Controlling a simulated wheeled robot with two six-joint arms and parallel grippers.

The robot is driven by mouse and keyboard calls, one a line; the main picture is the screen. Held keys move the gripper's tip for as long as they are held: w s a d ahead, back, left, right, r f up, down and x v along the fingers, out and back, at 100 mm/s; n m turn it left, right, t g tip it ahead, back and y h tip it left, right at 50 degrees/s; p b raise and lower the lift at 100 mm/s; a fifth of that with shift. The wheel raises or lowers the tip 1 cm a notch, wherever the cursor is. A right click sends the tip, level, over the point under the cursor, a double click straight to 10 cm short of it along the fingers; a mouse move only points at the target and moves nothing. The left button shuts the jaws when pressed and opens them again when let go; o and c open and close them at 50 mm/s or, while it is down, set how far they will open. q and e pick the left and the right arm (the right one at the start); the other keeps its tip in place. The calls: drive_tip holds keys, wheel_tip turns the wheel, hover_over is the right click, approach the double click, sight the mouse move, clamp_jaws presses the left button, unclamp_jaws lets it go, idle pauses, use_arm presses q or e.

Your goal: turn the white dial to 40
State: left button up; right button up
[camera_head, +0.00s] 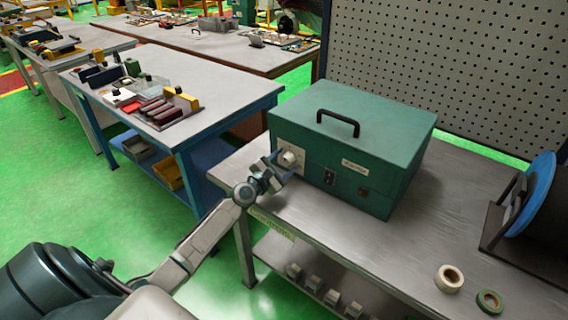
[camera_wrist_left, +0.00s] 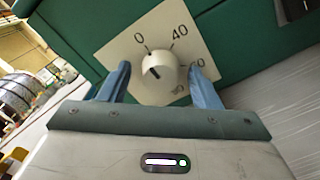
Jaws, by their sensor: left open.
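The white dial (camera_head: 288,158) is on the front of the green box (camera_head: 345,115), near its left end. In the left wrist view the dial (camera_wrist_left: 157,76) sits on a cream plate with the marks 0 and 40 above it and further numbers partly hidden at the right. A short dark mark on the knob slants to the upper left, not toward 40. My left gripper (camera_head: 279,172) is open at the dial. In the wrist view its blue fingers (camera_wrist_left: 160,82) stand on either side of the knob, with gaps visible. My right gripper is not in view.
The box stands on a grey metal workbench (camera_head: 430,215). A blue-rimmed spool (camera_head: 530,195) and two tape rolls (camera_head: 449,278) lie to the right. A perforated panel (camera_head: 450,70) rises behind. Another table (camera_head: 215,85) with parts stands left.

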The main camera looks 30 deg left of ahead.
use_arm(q)
drive_tip(key=shift+w+f, duration=0.1)
drive_tip(key=shift+w, duration=0.1)
drive_tip(key=c, duration=1)
drive_tip(key=shift+m, duration=0.4)
drive_tip(key=m+b, duration=0.2)
drive_tip(key=m, duration=0.3)
drive_tip(key=shift+m, duration=0.3)
drive_tip(key=m+b, duration=0.1)
drive_tip(key=m, duration=0.2)
drive_tip(key=shift+m, duration=1)
drive_tip(key=shift+m+b, duration=0.3)
drive_tip(key=shift+s, duration=0.1)
